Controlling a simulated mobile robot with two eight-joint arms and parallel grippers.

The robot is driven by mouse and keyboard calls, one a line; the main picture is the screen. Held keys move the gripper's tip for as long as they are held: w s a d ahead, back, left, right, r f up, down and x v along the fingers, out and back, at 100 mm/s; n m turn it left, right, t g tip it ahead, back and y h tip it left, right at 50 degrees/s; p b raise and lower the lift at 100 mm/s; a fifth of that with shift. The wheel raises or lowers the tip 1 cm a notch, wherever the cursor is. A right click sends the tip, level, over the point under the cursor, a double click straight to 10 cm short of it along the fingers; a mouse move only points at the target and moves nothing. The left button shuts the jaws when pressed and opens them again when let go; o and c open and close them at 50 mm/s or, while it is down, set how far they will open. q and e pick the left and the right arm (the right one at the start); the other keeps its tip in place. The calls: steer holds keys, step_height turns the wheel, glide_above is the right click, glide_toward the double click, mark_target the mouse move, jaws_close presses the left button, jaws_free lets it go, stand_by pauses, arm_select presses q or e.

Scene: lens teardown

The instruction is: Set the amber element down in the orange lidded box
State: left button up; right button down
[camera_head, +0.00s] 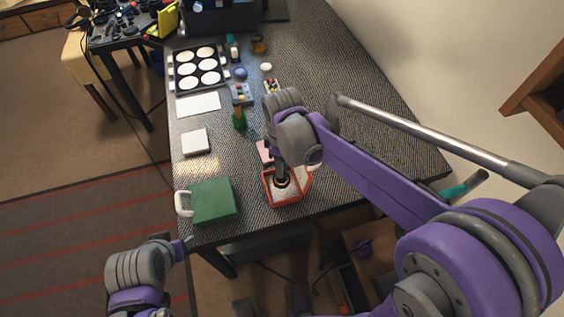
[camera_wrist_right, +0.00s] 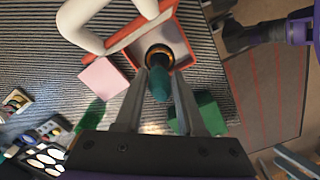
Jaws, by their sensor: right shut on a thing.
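The orange box (camera_head: 268,197) stands open near the table's front edge, with a pale inside; it also shows in the right wrist view (camera_wrist_right: 186,52). My right gripper (camera_wrist_right: 160,78) is over the box, its fingers closed around a teal piece (camera_wrist_right: 160,86). A dark ring with an amber rim (camera_wrist_right: 159,55) shows at the far end of the teal piece, inside the box outline. This amber element also shows in the head view (camera_head: 282,181). I cannot tell whether it touches the box floor. My left gripper (camera_head: 187,243) is off the table's front edge; its opening is unclear.
A green box (camera_head: 213,202) with a white handle stands left of the orange box. A pink pad (camera_head: 264,151) lies behind it. The right side of the table is clear.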

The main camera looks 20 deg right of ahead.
steer(key=shift+f, duration=0.3)
steer(key=shift+f+b, duration=1)
steer(key=shift+f, duration=0.25)
steer(key=shift+f+b, duration=0.45)
steer(key=shift+f, duration=0.2)
stand_by(1.7)
steer(key=shift+r+p, duration=1.85)
steer(key=shift+r, duration=0.85)
steer(key=shift+r+p, duration=1.4)
steer(key=shift+r, duration=0.95)
steer(key=shift+s+f, duration=0.1)
